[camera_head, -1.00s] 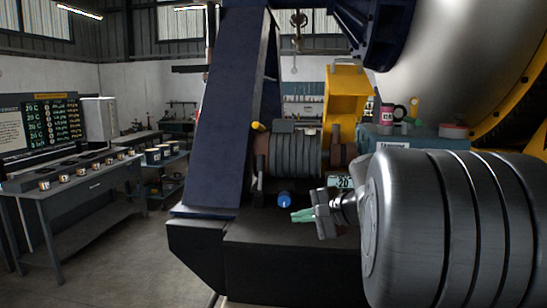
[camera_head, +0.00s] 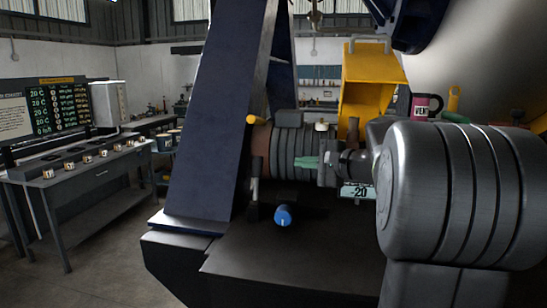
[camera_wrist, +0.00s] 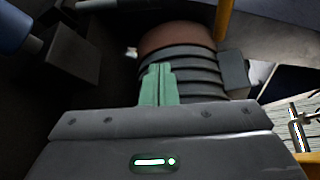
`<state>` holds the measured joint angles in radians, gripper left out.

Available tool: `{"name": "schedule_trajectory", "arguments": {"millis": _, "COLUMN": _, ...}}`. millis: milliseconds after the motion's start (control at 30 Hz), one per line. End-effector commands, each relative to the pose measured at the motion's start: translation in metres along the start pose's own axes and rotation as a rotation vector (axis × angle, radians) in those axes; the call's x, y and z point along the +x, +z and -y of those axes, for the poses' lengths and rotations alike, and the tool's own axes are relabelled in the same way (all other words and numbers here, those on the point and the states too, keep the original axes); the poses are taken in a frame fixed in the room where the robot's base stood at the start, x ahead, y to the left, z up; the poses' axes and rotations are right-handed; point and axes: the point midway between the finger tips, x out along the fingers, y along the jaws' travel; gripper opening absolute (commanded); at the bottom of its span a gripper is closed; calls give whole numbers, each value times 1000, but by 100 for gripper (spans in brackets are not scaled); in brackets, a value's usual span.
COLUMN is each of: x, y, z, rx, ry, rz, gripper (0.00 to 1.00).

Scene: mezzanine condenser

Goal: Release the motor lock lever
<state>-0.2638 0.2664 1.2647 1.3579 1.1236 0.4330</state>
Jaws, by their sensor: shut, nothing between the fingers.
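The ribbed grey motor (camera_head: 290,150) lies on a dark base behind my gripper. A yellow-tipped handle (camera_head: 254,120) sticks out at its upper left. A short dark upright lever (camera_head: 254,190) stands below the motor's left end; I cannot tell which of these is the lock lever. My gripper (camera_head: 300,162) has green fingers, shut and empty, pointing left in front of the motor. In the wrist view the fingers (camera_wrist: 158,80) overlap the motor's ribs (camera_wrist: 195,72); contact cannot be told.
A blue knob (camera_head: 283,215) sits on the dark base (camera_head: 290,260) below my gripper. A blue slanted beam (camera_head: 215,120) rises on the left. A yellow bracket (camera_head: 370,85) and a pink mug (camera_head: 422,106) are behind, at right. A grey workbench (camera_head: 85,180) stands far left.

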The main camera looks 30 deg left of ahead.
Motion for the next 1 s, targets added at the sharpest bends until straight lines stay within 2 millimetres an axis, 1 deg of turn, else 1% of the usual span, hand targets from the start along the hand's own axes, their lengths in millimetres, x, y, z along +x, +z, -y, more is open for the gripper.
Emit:
{"name": "schedule_trajectory", "arguments": {"millis": 300, "x": 1, "y": 0, "z": 0, "rx": 0, "ry": 0, "rz": 1, "gripper": 0}}
{"name": "schedule_trajectory", "arguments": {"millis": 433, "x": 10, "y": 0, "z": 0, "rx": 1, "ry": 2, "rz": 2, "gripper": 0}}
{"name": "schedule_trajectory", "arguments": {"millis": 567, "x": 30, "y": 1, "z": 1, "rx": 2, "ry": 2, "rz": 4, "gripper": 0}}
{"name": "schedule_trajectory", "arguments": {"millis": 900, "x": 103, "y": 1, "z": 1, "rx": 2, "ry": 4, "rz": 3, "gripper": 0}}
{"name": "schedule_trajectory", "arguments": {"millis": 1000, "x": 94, "y": 18, "z": 3, "rx": -1, "ry": 0, "rz": 1, "gripper": 0}}
